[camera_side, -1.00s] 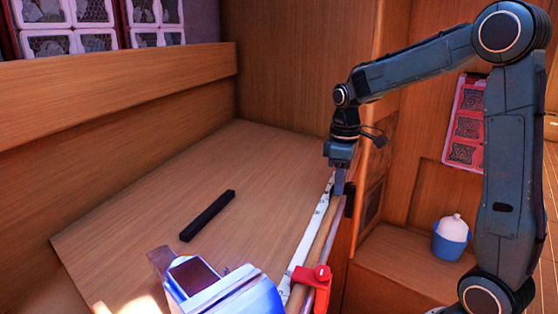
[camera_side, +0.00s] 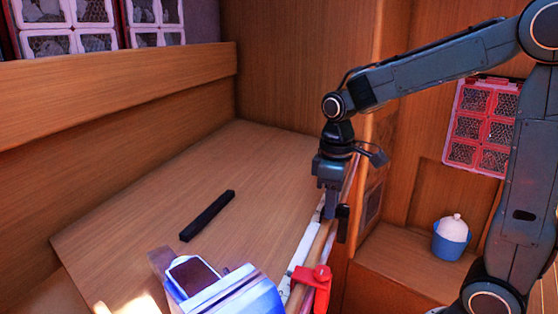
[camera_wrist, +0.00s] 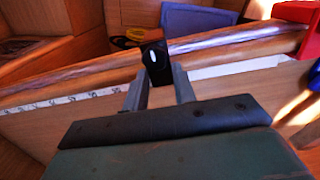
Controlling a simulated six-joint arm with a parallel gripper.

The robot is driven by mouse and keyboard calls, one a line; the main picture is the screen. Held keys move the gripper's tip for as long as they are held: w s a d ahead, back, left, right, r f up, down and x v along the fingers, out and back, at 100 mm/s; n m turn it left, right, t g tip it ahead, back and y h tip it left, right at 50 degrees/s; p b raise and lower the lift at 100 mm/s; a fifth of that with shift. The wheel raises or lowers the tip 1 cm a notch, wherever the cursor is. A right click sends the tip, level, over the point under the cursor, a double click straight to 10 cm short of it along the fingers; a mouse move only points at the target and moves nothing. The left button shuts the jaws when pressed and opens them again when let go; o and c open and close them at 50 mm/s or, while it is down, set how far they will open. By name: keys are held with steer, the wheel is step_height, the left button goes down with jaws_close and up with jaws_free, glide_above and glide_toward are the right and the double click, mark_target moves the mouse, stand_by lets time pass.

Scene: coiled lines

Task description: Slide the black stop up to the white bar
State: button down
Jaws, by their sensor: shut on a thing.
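The black stop (camera_side: 343,221) sits at the wooden rail along the table's right edge. In the wrist view the stop (camera_wrist: 156,62) shows between my fingertips, a light oval on its face. My gripper (camera_side: 331,212) points down and is shut on it; it also shows in the wrist view (camera_wrist: 158,82). A white strip (camera_side: 303,247) runs along the rail, from my gripper toward the red clamp. In the wrist view its plain white part (camera_wrist: 235,67) is right of my fingers, and a part with marks is left. I cannot tell a separate white bar from this strip.
A red clamp (camera_side: 311,284) grips the rail's near end. A blue and white device (camera_side: 225,288) stands beside it. A loose black bar (camera_side: 207,216) lies on the tabletop. A blue pot (camera_side: 451,240) stands on the lower ledge at right.

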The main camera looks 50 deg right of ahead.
steer(key=shift+s+a, duration=0.1)
steer(key=shift+a, duration=0.35)
steer(key=c, duration=1.1)
jaws_free()
steer(key=shift+r, duration=0.1)
step_height(320, 180, up, 14)
steer(key=shift+f, duration=0.15)
steer(key=shift+s, duration=0.15)
